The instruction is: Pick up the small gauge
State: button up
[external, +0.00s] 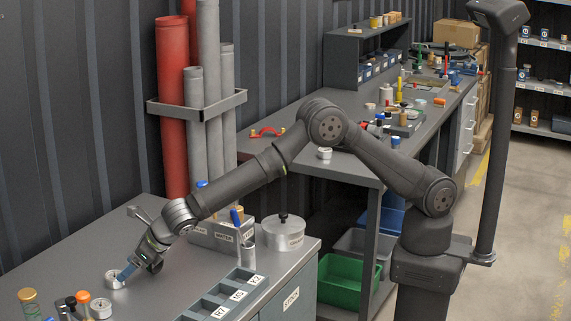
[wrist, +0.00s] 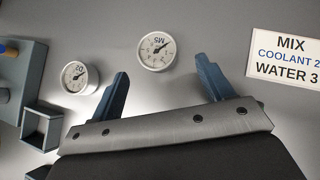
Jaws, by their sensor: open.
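The M5 gauge sits just beyond the fingertips, in line with the gap. The 20 gauge is outside the left finger. In the external view my gripper (external: 127,271) is low over the near bench, beside one white gauge (external: 114,280); another gauge (external: 101,309) shows nearer the camera.
A white MIX label (wrist: 286,60) is right of the fingers. A blue-grey divided tray (external: 222,295), a lidded metal pot (external: 284,232) and a WATER box (external: 222,238) stand on the near bench.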

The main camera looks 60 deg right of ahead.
aim_at(115, 276)
jog(key=shift+a+r+x, duration=0.1)
jog(key=shift+x, duration=1.3)
jog(key=shift+a+r+x, duration=0.1)
jog(key=shift+x, duration=1.3)
jog(key=shift+w, duration=0.15)
jog(key=c, duration=1)
jog(key=shift+c, duration=0.6)
jog(key=shift+r, duration=0.15)
